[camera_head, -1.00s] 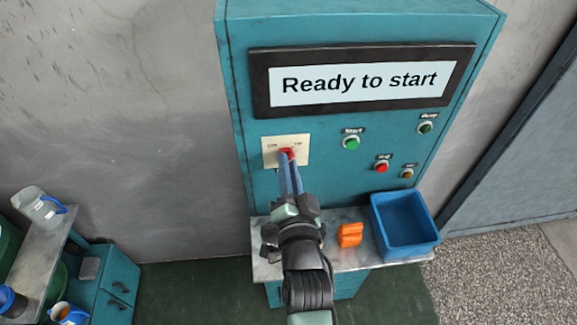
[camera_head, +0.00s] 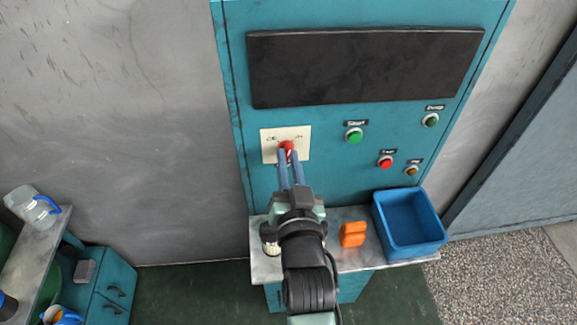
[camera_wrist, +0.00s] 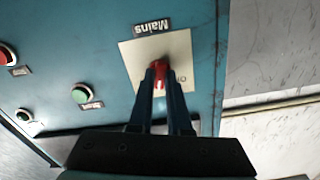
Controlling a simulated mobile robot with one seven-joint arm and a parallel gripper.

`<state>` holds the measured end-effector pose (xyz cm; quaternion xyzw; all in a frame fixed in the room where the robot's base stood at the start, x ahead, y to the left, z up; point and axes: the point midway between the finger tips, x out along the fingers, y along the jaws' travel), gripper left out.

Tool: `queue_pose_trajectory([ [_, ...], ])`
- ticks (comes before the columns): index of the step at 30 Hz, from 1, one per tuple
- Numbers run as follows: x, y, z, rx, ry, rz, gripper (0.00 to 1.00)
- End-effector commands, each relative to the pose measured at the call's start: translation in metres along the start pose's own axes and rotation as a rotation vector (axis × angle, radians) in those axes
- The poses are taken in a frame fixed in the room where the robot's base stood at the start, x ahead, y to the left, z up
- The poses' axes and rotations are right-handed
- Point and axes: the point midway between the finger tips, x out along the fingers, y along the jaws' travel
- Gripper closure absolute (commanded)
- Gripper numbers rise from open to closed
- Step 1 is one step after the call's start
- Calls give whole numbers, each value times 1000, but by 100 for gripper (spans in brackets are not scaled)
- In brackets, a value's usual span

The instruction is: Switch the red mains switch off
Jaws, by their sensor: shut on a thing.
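The red mains switch (camera_head: 288,145) sits on a cream plate (camera_head: 267,150) on the front of the teal cabinet (camera_head: 340,182). The wrist view shows its red knob (camera_wrist: 159,68) below the "Mains" label, with the fingers partly covering it. My gripper (camera_head: 288,156) is shut on the knob, one blue finger on each side. The fingertips also show in the wrist view (camera_wrist: 161,76). The wide display (camera_head: 365,66) above the switch is dark and blank.
Green (camera_head: 354,136) and red (camera_head: 386,162) push buttons are to the right of the switch. An orange object (camera_head: 353,234) and a blue bin (camera_head: 410,242) stand on the grey shelf below. A side bench (camera_head: 30,260) with a clear jug is at left.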

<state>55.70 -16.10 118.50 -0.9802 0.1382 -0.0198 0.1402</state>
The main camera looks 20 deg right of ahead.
Motion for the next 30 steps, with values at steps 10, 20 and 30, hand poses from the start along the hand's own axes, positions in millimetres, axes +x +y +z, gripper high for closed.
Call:
queue_pose_trajectory([
  [10, 0, 0, 2, -331, 1, 0, 100],
  [20, 0, 0, 1, -642, 1, 0, 100],
  [30, 0, 0, 1, -913, -1, 0, 100],
])
